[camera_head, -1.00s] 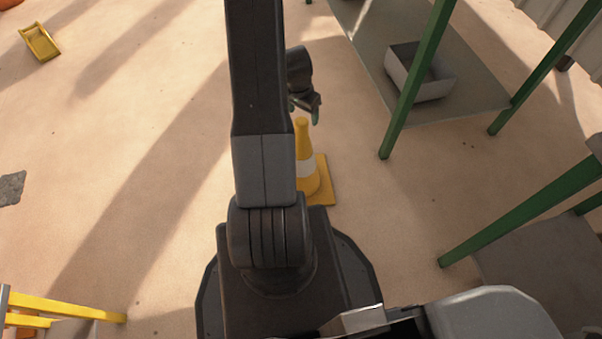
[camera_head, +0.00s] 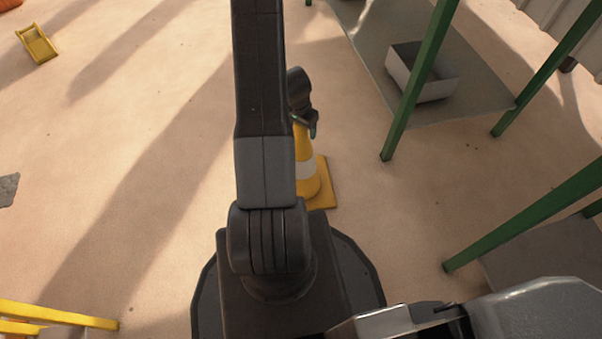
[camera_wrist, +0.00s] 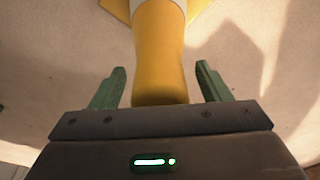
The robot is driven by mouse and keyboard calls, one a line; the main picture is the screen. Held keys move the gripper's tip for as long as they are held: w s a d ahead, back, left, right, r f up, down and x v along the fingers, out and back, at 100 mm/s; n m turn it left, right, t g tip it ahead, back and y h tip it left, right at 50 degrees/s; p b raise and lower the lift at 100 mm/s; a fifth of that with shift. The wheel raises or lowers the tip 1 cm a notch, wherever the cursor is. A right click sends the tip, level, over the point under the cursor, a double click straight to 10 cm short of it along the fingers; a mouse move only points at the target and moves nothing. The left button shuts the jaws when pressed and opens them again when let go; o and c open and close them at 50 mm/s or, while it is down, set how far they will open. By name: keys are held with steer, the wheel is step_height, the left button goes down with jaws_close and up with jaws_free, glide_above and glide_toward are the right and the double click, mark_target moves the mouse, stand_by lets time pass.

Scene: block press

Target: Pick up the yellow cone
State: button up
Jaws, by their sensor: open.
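The yellow cone (camera_head: 308,172) with a white band and a square yellow base stands upright on the sandy floor, partly hidden behind my arm in the head view. My gripper (camera_head: 307,126) is at the top of the cone, its fingertips beside the tip. In the wrist view my gripper (camera_wrist: 160,88) is open, with one green finger on each side of the upper part of the cone (camera_wrist: 158,55). Clear gaps show between the cone and both fingers. The very tip is hidden by the gripper body.
A yellow frame (camera_head: 55,316) is at the lower left, and a small yellow object (camera_head: 38,45) lies at the upper left. The floor left of my arm is mostly clear.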

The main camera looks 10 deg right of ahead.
jaws_close()
